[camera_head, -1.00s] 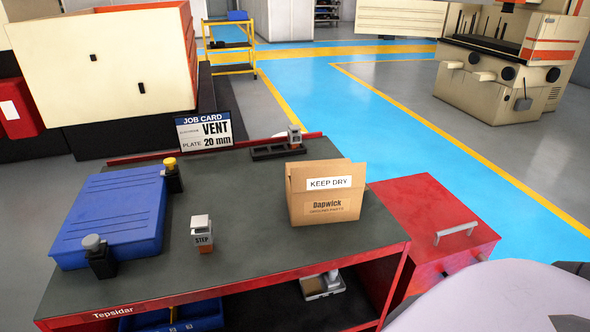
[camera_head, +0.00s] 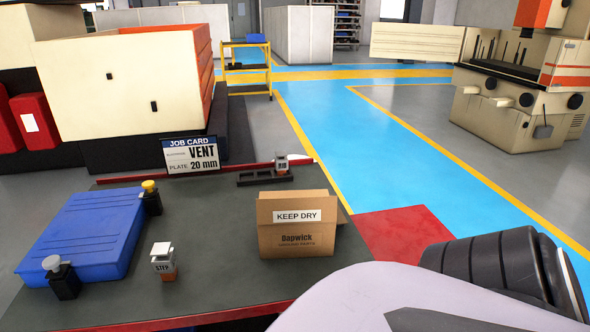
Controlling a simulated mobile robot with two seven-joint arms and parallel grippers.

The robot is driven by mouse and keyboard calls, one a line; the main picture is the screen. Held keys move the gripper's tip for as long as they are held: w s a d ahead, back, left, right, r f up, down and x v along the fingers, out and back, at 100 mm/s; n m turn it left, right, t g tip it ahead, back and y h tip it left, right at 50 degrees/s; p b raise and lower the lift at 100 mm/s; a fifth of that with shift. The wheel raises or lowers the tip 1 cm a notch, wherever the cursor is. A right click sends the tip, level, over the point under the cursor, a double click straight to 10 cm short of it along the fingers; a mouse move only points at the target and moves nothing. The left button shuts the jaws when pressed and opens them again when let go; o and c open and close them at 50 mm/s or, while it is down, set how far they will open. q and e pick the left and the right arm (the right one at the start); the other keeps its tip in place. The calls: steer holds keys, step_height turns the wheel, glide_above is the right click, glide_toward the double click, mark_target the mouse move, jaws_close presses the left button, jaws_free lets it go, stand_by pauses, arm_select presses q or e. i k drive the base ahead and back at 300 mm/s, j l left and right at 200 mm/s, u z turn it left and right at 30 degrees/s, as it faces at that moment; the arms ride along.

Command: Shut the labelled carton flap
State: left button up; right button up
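A brown cardboard carton (camera_head: 296,240) stands on the dark top of the red workbench, right of the middle. Its front is printed "Dapwick". The flap labelled "KEEP DRY" (camera_head: 297,216) stands up above the front face, its label facing me. The carton's inside is mostly hidden behind this flap. Part of my own arm, pale grey and black, fills the lower right, well in front of the carton. No gripper fingers show in the view.
On the bench are a blue case (camera_head: 85,233), several small electrode holders such as the "STEP" one (camera_head: 163,262), a dark rack (camera_head: 281,173) behind the carton, and a job card (camera_head: 190,155) reading VENT, 20 mm.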

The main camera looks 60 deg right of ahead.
mark_target(323, 209)
steer(key=k+l+u, duration=0.7)
steer(key=k+l, duration=0.35)
steer(key=l, duration=0.1)
